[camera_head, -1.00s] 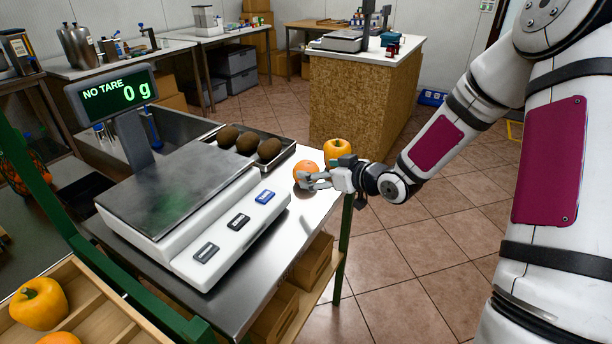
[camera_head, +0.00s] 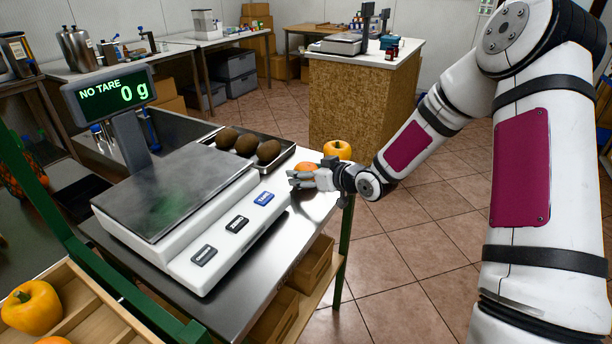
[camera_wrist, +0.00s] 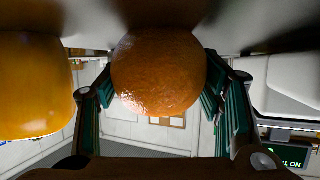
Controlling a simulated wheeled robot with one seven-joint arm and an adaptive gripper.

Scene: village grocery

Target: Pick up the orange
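The orange (camera_wrist: 160,75) fills the middle of the wrist view, between the two fingers of my gripper (camera_wrist: 160,100). The fingers are spread, one on each side of the orange and close to its skin; I cannot tell whether they touch it. In the head view the orange (camera_head: 306,166) is on the metal table near its far right corner. My gripper (camera_head: 305,180) is there too and hides its lower part.
A yellow pepper (camera_head: 337,149) lies just beside the orange and shows large in the wrist view (camera_wrist: 35,85). The scale (camera_head: 185,215), reading 0 g, stands to the left. A tray of brown fruits (camera_head: 284,154) is behind. Open floor lies right of the table.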

